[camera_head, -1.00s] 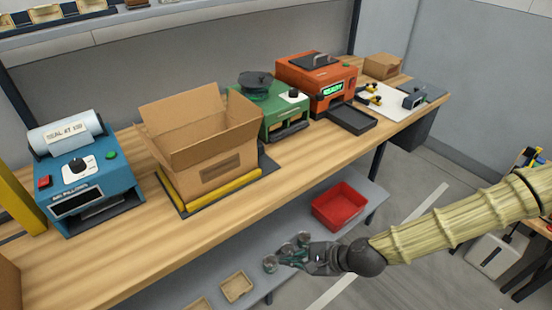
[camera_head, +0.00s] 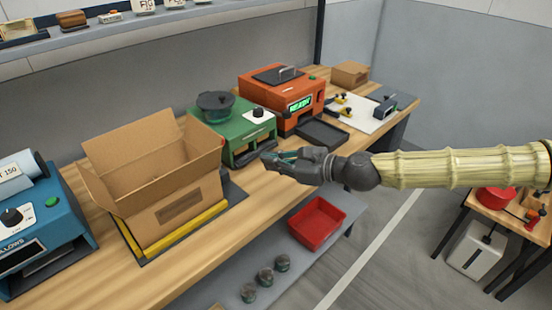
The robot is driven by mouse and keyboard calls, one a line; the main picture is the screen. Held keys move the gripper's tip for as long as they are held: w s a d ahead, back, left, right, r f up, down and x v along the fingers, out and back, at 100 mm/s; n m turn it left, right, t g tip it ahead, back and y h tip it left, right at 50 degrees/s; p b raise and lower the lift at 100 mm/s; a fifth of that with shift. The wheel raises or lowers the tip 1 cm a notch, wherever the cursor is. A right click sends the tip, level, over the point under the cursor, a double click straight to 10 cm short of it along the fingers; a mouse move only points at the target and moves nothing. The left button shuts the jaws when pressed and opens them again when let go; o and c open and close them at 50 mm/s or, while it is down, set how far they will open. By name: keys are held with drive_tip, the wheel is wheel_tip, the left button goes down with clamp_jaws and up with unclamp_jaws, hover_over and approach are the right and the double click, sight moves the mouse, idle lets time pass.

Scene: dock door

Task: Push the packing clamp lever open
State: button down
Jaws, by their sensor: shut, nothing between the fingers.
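A white board (camera_head: 372,119) lies at the far right end of the wooden bench. It carries small yellow and black fittings (camera_head: 343,107), which look like clamp parts, and a dark block (camera_head: 384,96). They are too small to tell which part is the packing clamp lever or how it stands. My gripper (camera_head: 268,158) is shut and empty. In the picture it shows at the bench's front edge, before the green machine (camera_head: 238,130), to the left of the board and apart from it.
An orange machine (camera_head: 290,95) with a dark tray (camera_head: 322,133) stands between the green machine and the board. An open cardboard box (camera_head: 180,205) stands left. A red bin (camera_head: 316,222) and several jars (camera_head: 265,277) are on the lower shelf. A small carton (camera_head: 350,73) is behind.

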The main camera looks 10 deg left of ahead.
drive_tip(key=w+a+p, duration=0.3)
drive_tip(key=a, duration=0.6)
drive_tip(key=shift+a, duration=0.4)
drive_tip(key=shift+f, duration=0.1)
drive_tip(key=shift+p, duration=0.3)
